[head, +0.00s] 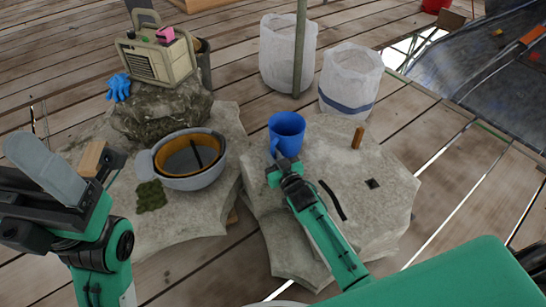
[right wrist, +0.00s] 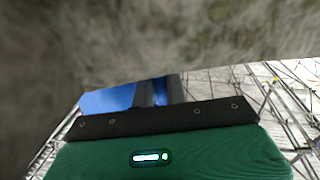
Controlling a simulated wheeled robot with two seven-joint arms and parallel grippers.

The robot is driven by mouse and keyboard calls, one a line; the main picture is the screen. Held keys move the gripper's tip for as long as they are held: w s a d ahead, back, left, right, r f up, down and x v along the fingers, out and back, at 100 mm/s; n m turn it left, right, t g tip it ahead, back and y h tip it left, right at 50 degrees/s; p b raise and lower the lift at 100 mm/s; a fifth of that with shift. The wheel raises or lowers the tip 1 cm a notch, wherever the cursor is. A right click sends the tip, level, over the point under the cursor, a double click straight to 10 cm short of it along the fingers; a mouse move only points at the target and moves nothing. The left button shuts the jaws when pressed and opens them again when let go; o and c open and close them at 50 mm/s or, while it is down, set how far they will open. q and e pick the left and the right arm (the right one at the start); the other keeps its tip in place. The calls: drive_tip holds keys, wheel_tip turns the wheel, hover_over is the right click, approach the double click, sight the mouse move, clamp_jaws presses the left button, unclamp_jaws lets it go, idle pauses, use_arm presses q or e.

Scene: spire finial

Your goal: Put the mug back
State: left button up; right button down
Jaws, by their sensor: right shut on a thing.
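The blue mug (head: 287,126) is upright at the far edge of the right stone slab (head: 385,205), its open top facing up. My right gripper (head: 279,163) is shut on the mug at its near side, where the handle is mostly hidden. I cannot tell whether the mug's base touches the slab. In the right wrist view, part of the mug (right wrist: 108,100) shows beside the dark fingers. My left gripper (head: 75,170) is at the left, away from the mug; its opening is unclear.
A grey bucket (head: 215,177) stands on the left slab beside green moss (head: 151,196). A beige radio-like box (head: 157,60) and blue glove (head: 119,87) are behind. A small brown piece (head: 357,138) stands right of the mug.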

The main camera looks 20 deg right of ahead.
drive_tip(key=shift+r, duration=0.1)
drive_tip(key=c, duration=1.8)
unclamp_jaws()
drive_tip(key=shift+f, duration=0.2)
drive_tip(key=shift+c, duration=0.2)
drive_tip(key=o, duration=0.4)
drive_tip(key=shift+r, duration=0.15)
